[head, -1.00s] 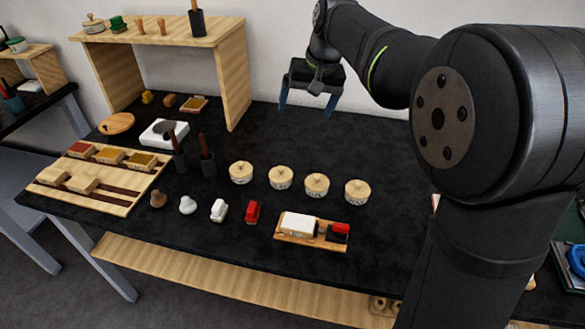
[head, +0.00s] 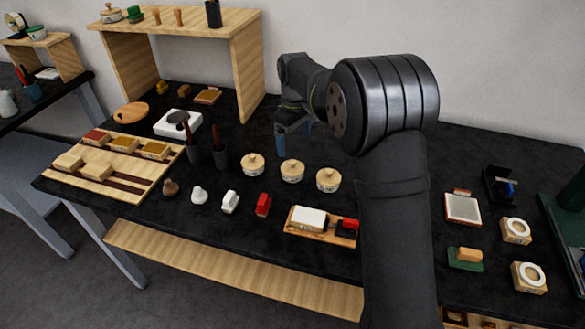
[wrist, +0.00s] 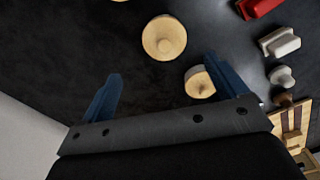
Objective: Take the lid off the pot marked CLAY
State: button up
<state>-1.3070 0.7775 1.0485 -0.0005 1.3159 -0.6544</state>
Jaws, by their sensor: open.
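Three round, pale wooden lidded pots stand in a row on the black table: a left pot (head: 252,165), a middle pot (head: 292,172) and a right pot (head: 328,180). Their side marks are too small to read, so I cannot tell which says CLAY. A fourth pot seen earlier is hidden behind my arm. My gripper (head: 294,136) is open and empty, with blue fingers, behind and above the row. In the wrist view, one round lid (wrist: 164,38) lies ahead of my open fingers. Another lid (wrist: 199,84) is partly covered by the right finger.
A wooden block with a white top and a red piece (head: 320,222) lies in front of the pots. A red item (head: 263,205) and small white items stand to the left. A wooden shelf (head: 247,75) rises behind.

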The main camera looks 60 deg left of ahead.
aim_at(293, 161)
notch_tip(293, 161, down, 3)
jog(key=shift+f, duration=0.15)
jog(key=shift+s+d+f, duration=0.15)
jog(key=shift+f, duration=1.2)
jog(key=shift+s+d+f, duration=0.1)
jog(key=shift+s+f, duration=0.05)
jog(key=shift+f, duration=1.15)
jog(key=c, duration=1.1)
